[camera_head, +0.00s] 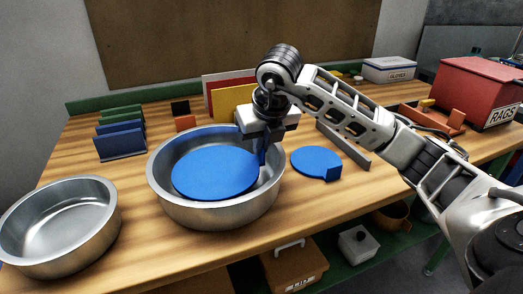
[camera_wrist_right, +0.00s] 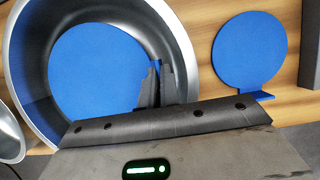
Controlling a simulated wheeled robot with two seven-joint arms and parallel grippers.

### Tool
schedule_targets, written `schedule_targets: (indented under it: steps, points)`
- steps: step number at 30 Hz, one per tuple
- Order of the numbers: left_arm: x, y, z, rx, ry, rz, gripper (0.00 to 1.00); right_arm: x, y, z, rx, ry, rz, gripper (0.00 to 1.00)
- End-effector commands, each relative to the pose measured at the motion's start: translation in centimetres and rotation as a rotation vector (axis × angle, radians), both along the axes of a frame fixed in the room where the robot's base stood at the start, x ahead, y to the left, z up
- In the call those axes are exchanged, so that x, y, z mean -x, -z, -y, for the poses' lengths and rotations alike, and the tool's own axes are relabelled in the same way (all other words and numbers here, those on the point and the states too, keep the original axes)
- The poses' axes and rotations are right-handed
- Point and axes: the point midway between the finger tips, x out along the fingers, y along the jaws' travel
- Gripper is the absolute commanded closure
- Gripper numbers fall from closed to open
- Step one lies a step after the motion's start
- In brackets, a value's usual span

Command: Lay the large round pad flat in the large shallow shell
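The large round blue pad (camera_head: 214,174) is inside the wide metal shell (camera_head: 215,214), with its face up and close to level. It also shows within the shell's rim in the right wrist view (camera_wrist_right: 97,70). I cannot tell whether its underside touches the shell's floor. My right gripper (camera_head: 262,157) reaches down inside the shell's right side. Its dark fingers (camera_wrist_right: 160,84) are close together at the pad's right edge, shut on the pad's small upright tab, which they mostly hide. My left gripper is not in view.
A second metal shell (camera_head: 60,229) stands empty at the left. A smaller blue pad with a tab (camera_head: 315,160) lies right of the wide shell. Upright panels (camera_head: 121,143) stand back left. A red rags box (camera_head: 478,88) is at the far right.

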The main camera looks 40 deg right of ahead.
Motion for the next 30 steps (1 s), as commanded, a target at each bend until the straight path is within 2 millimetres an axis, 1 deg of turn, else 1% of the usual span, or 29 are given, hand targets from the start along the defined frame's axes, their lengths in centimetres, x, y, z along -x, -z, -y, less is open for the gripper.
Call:
schedule_targets:
  steps: [1,5,13,20,25,28,29,30]
  points:
    - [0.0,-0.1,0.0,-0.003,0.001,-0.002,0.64,0.2,0.8,0.0,0.0,-0.001,-0.006,1.0]
    - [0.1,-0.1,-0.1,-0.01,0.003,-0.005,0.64,0.1,2.0,0.0,0.0,-0.001,-0.001,1.0]
    - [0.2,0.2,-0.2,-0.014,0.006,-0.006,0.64,0.1,2.1,-0.1,-0.001,0.0,0.0,1.0]
    - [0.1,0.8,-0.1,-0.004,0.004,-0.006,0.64,0.1,2.9,-0.1,0.0,0.0,0.0,1.0]
    - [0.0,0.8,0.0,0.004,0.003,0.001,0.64,0.1,3.3,0.0,0.0,0.0,0.0,1.0]
    - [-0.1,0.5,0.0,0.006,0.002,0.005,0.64,0.1,3.2,-0.1,-0.001,0.0,0.0,1.0]
    - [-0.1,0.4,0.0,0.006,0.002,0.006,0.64,0.1,3.2,-0.1,-0.001,0.0,0.0,0.88]
    - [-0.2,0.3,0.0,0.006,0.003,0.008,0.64,0.1,3.2,-0.1,-0.001,0.0,0.0,0.87]
